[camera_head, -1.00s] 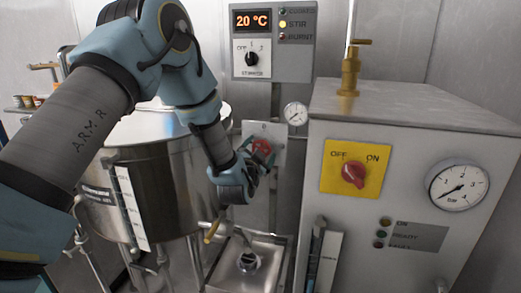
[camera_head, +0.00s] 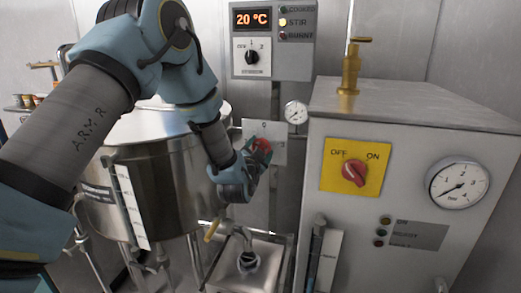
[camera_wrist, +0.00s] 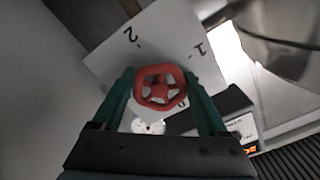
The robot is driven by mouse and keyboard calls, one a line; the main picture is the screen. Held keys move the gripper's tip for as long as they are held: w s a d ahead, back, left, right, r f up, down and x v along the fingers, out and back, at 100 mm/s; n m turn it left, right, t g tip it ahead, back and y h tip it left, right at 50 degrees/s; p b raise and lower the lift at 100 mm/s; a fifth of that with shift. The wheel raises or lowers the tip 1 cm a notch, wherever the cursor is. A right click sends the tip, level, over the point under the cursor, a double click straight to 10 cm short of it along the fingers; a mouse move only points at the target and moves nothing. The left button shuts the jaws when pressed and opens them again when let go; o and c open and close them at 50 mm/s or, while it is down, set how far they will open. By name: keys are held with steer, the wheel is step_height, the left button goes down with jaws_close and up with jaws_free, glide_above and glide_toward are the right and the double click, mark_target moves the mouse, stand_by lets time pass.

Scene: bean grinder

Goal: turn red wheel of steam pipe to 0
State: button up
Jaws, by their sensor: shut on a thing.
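The red wheel (camera_head: 262,146) of the steam pipe sits on a white numbered plate (camera_head: 279,150) on the back wall. In the wrist view the wheel (camera_wrist: 160,88) lies between the two green fingers of my gripper (camera_wrist: 160,79), which is shut on its rim. The plate (camera_wrist: 165,45) looks tilted there, with a 2 at upper left, a 1 at upper right and a mark partly hidden under the wheel. In the head view my gripper (camera_head: 256,157) hides much of the wheel. I cannot read a pointer on the wheel.
A steel kettle (camera_head: 165,190) stands left of my gripper. A steam unit (camera_head: 405,125) with a red knob (camera_head: 354,173) and gauge (camera_head: 457,186) stands right. A control box (camera_head: 273,40) reads 20 °C above. A small basin (camera_head: 255,277) is below.

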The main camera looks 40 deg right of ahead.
steer(key=shift+m+b, duration=0.3)
steer(key=shift+b, duration=0.15)
steer(key=shift+f+m+b, duration=0.1)
steer(key=shift+m+b, duration=1)
steer(key=shift+b, duration=0.05)
steer(key=m+b, duration=0.3)
steer(key=shift+m, duration=0.3)
steer(key=m+b, duration=0.2)
steer(key=m, duration=0.1)
steer(key=shift+r+m+b, duration=0.15)
steer(key=shift+m+b, duration=0.2)
steer(key=shift+m, duration=0.6)
steer(key=shift+r+m+b, duration=0.15)
steer(key=shift+m+b, duration=0.15)
steer(key=shift+m, duration=0.65)
steer(key=o, duration=1.3)
